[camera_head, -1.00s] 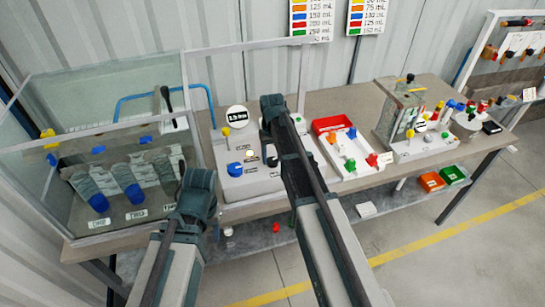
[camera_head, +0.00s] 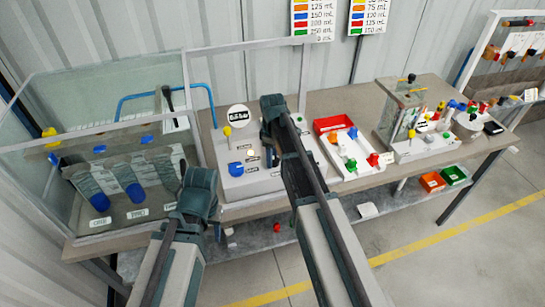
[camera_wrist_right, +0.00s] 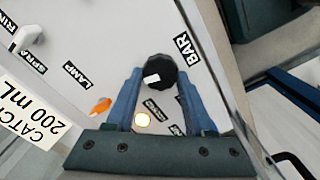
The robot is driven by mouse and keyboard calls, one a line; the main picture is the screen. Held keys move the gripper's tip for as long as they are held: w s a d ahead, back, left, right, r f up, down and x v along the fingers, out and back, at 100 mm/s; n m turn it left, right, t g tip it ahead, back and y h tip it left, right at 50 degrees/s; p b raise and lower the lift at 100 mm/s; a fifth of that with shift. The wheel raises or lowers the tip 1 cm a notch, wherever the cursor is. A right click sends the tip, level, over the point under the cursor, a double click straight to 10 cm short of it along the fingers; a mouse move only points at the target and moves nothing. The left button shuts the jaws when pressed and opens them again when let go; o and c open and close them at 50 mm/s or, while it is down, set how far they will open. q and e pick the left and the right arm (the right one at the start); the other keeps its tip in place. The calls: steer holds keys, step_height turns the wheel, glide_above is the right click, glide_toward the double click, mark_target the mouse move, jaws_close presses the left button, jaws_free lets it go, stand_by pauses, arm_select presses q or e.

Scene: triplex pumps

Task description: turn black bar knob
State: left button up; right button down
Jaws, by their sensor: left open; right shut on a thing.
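The black bar knob (camera_wrist_right: 160,72) is on a light grey panel (camera_wrist_right: 110,35), beside a label (camera_wrist_right: 185,48) reading "BAR". In the right wrist view my right gripper (camera_wrist_right: 160,85) has its two blue fingers on either side of the knob, shut on it. A small white mark shows on the knob's face. In the head view my right gripper (camera_head: 272,115) reaches over the grey panel unit and hides the knob. My left gripper (camera_head: 198,190) is open and empty in front of the glass-walled case, apart from the panel.
On the panel are a yellow knob (camera_head: 227,131) and a blue knob (camera_head: 236,169). A red bin (camera_head: 333,124) stands to the right. The glass case (camera_head: 110,125) stands left. Bare table (camera_head: 350,100) shows behind the red bin.

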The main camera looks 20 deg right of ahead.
steer(key=shift+n, duration=1.1)
steer(key=shift+c, duration=1.3)
jaws_free()
steer(key=shift+r, duration=0.1)
step_height(320, 180, up, 14)
steer(key=p, duration=1.3)
steer(key=shift+f+p, duration=0.2)
steer(key=shift+p, duration=0.2)
